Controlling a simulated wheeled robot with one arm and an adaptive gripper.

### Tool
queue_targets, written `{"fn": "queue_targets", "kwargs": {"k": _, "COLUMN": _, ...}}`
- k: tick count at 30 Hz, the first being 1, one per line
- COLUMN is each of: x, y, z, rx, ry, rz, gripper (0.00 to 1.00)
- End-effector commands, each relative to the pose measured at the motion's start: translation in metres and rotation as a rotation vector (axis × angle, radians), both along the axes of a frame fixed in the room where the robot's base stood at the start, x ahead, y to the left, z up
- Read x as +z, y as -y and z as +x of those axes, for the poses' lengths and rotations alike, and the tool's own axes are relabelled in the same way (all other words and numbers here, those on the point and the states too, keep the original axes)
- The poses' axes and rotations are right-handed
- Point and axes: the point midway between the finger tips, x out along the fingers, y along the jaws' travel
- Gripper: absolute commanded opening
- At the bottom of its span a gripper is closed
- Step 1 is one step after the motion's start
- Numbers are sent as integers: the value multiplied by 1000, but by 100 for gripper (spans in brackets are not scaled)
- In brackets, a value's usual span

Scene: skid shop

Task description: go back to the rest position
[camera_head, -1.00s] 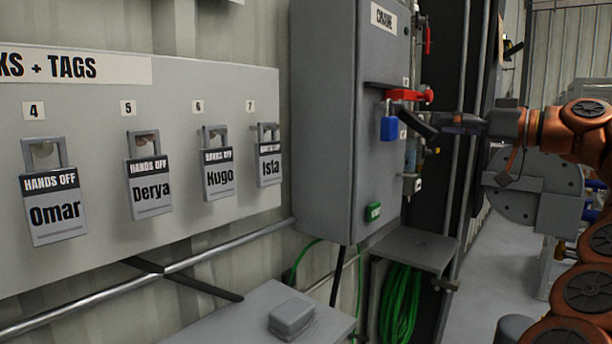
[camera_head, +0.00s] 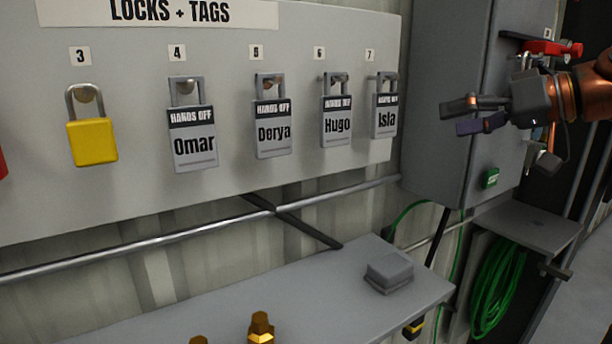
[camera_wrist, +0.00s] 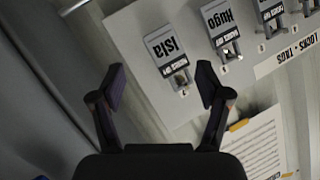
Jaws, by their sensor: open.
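My gripper (camera_head: 461,116) is open and empty at the right in the head view. It points left, in front of the grey electrical cabinet (camera_head: 440,70) and to the right of the tag marked Isla (camera_head: 386,120). In the wrist view my gripper (camera_wrist: 162,85) shows two parted fingers with nothing between them. The Isla tag (camera_wrist: 168,50) hangs beyond them, upside down in that view. The cabinet's red handle (camera_head: 550,47) shows above my arm. Part of the cabinet front is hidden behind my gripper and arm.
The locks board (camera_head: 230,60) holds a yellow padlock (camera_head: 92,140) and several tags. Below it, a grey bench (camera_head: 330,300) carries a grey box (camera_head: 389,272) and brass fittings (camera_head: 261,328). A small shelf (camera_head: 530,228) juts out above a coiled green hose (camera_head: 497,285).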

Motion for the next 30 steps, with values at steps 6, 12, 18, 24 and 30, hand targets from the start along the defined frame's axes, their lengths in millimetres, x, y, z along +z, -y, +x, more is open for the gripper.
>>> {"fn": "queue_targets", "kwargs": {"k": 6, "x": -58, "y": -74, "z": -25, "rx": 58, "ry": -198, "rz": -97, "gripper": 76}}
{"fn": "queue_targets", "kwargs": {"k": 12, "x": -122, "y": -120, "z": -57, "rx": 66, "ry": -374, "rz": -210, "gripper": 76}}
{"fn": "queue_targets", "kwargs": {"k": 18, "x": -192, "y": -144, "z": -99, "rx": 38, "ry": -542, "rz": -338, "gripper": 76}}
{"fn": "queue_targets", "kwargs": {"k": 24, "x": -263, "y": -145, "z": -150, "rx": -21, "ry": -706, "rz": -476, "gripper": 76}}
{"fn": "queue_targets", "kwargs": {"k": 30, "x": -330, "y": -127, "z": -206, "rx": -108, "ry": -859, "rz": -611, "gripper": 76}}
